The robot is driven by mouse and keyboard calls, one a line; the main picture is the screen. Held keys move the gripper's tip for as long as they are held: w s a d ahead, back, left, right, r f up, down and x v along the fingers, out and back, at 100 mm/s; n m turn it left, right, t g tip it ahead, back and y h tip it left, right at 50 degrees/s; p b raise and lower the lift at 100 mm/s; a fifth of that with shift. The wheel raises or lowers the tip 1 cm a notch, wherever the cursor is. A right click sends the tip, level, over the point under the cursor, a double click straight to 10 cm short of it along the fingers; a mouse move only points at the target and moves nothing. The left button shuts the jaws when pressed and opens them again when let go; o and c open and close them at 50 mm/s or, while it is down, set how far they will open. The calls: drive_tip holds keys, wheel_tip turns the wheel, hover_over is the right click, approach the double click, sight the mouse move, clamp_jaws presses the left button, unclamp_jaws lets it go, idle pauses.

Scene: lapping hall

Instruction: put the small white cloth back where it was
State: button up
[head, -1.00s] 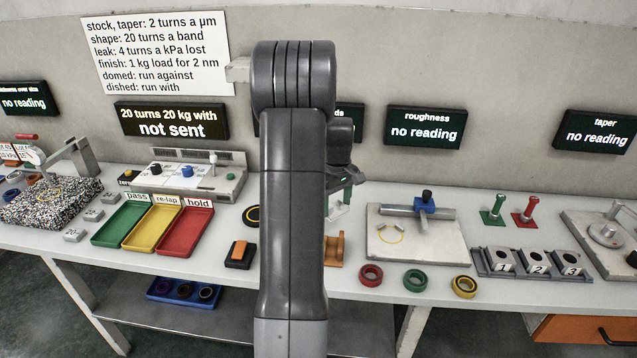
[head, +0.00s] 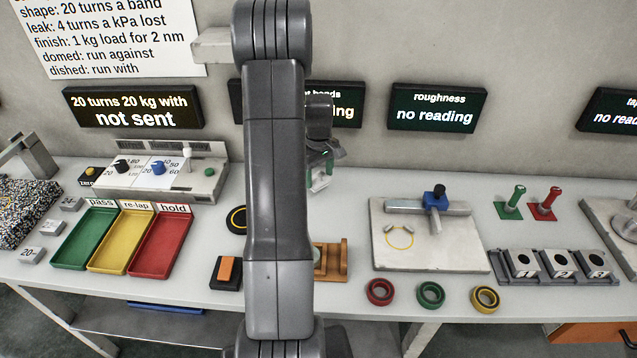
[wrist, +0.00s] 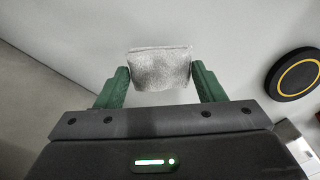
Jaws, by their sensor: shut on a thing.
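The small white cloth (wrist: 160,68) is held between the two green fingers of my gripper (wrist: 160,78) in the wrist view. It looks crumpled and pale grey-white, and its lower edge is near the fingers. In the head view my gripper (head: 322,172) is partly hidden behind my own arm, and a bit of the cloth (head: 318,184) shows under it. My gripper is above the back part of the bench, and the cloth appears clear of the bench top. No marked place for the cloth can be made out.
A black disc with a yellow ring (wrist: 295,75) lies at the right in the wrist view. In the head view a wooden stand (head: 333,263), an orange-topped block (head: 226,271) and a stone plate (head: 430,255) lie nearby. Green, yellow and red trays (head: 160,243) stand left.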

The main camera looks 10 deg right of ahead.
sight(319, 177)
drive_tip(key=shift+f, duration=2.1)
drive_tip(key=o, duration=0.9)
drive_tip(key=shift+o, duration=0.2)
drive_tip(key=shift+r, duration=0.1)
wheel_tip(319, 177, up, 12)
drive_tip(key=shift+r, duration=0.1)
